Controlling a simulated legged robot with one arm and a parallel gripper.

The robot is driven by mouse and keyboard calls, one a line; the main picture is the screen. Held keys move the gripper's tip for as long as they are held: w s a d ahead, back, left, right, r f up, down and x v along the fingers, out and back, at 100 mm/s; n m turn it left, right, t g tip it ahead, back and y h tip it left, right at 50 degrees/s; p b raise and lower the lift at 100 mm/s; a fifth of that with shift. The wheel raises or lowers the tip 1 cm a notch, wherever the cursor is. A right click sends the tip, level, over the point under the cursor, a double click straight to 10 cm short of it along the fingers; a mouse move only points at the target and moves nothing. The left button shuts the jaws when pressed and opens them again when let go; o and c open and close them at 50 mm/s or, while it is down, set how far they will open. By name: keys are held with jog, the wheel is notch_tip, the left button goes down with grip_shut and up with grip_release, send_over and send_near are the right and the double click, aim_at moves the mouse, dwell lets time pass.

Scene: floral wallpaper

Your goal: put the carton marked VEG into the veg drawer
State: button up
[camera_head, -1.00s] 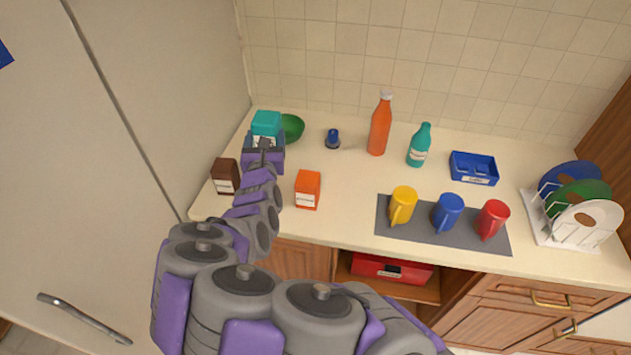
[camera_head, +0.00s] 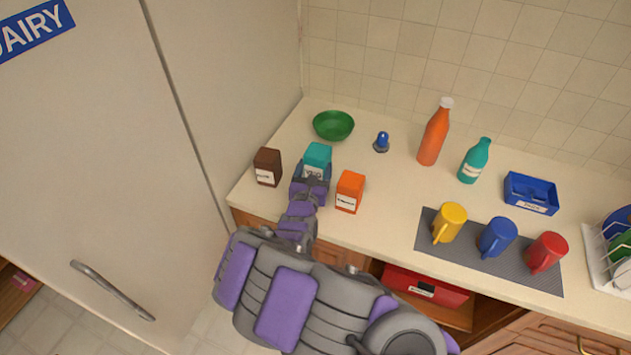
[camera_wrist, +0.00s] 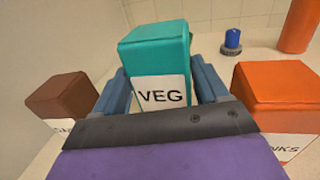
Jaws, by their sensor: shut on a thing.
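The teal carton (camera_head: 318,154) is over the left part of the counter, and its white label reads VEG in the wrist view (camera_wrist: 157,52). My gripper (camera_head: 312,172) is shut on it, with one blue finger on each side of the carton in the wrist view (camera_wrist: 160,88). The carton is upright; I cannot tell whether its bottom touches the counter. No drawer marked veg can be made out.
A brown carton (camera_head: 268,167) stands left of the held carton and an orange carton (camera_head: 350,191) close on its right. A green bowl (camera_head: 333,125) and a blue-topped item (camera_head: 382,142) are behind. A tall fridge door (camera_head: 90,170) marked DAIRY rises at left.

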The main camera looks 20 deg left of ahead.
notch_tip(320, 180, down, 4)
jog(key=shift+f+b, duration=0.1)
jog(key=shift+b, duration=0.4)
jog(key=o, duration=1.5)
jog(key=s+p, duration=0.1)
jog(key=s, duration=0.3)
jog(key=s+d+p, duration=0.1)
jog(key=s, duration=0.3)
jog(key=s+p, duration=0.1)
jog(key=s, duration=0.3)
jog(key=shift+d, duration=0.2)
